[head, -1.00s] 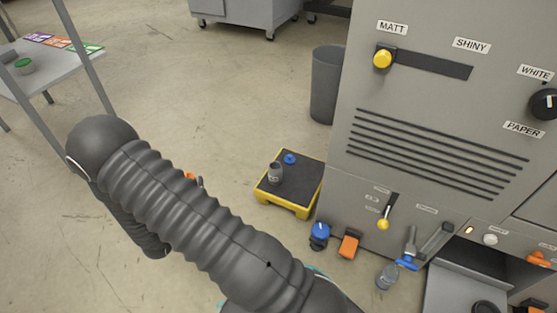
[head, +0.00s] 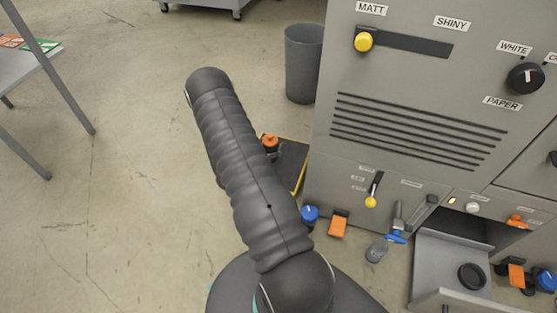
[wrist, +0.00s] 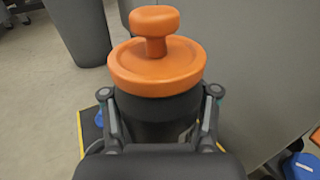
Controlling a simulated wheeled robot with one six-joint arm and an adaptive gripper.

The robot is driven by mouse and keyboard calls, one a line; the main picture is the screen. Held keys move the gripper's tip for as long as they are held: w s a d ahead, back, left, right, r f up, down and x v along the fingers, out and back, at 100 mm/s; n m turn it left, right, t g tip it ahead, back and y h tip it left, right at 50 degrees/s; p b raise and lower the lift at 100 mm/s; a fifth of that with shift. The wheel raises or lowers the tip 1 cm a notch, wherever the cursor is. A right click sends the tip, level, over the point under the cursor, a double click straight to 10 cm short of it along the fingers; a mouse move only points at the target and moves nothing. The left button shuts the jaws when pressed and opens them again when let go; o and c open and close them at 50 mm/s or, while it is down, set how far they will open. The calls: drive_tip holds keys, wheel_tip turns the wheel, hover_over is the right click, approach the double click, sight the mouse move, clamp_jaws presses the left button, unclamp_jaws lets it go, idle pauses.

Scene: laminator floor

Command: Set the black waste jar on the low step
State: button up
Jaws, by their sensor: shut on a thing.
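The black waste jar (wrist: 155,128) has a wide orange lid with a knob and looks upright in the wrist view. My gripper (wrist: 163,112) is shut on the jar, one finger on each side. In the head view the jar (head: 270,147) shows just past my arm, over the low step. The low step (head: 293,160) has a dark top and yellow edges, and my arm hides much of it. Its yellow edge (wrist: 81,135) also shows in the wrist view. I cannot tell whether the jar touches the step.
A blue object (wrist: 103,94) lies left of the jar, seemingly on the step. The grey machine (head: 420,100) stands close on the right. A grey bin (head: 303,65) stands behind. Blue (head: 309,215) and orange (head: 338,223) items sit at the machine's foot. Floor on the left is clear.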

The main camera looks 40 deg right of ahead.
drive_tip(key=s+d+f+m+g, duration=0.1)
drive_tip(key=s+d+g, duration=0.1)
drive_tip(key=s+d, duration=0.2)
drive_tip(key=shift+w+d+f+b, duration=0.1)
drive_tip(key=shift+f+b, duration=0.15)
drive_tip(key=shift+f, duration=2.3)
drive_tip(key=shift+d+f+b, duration=0.1)
drive_tip(key=shift+f+b, duration=0.15)
drive_tip(key=shift+f, duration=2.3)
drive_tip(key=shift+f, duration=0.1)
drive_tip(key=o, duration=1.6)
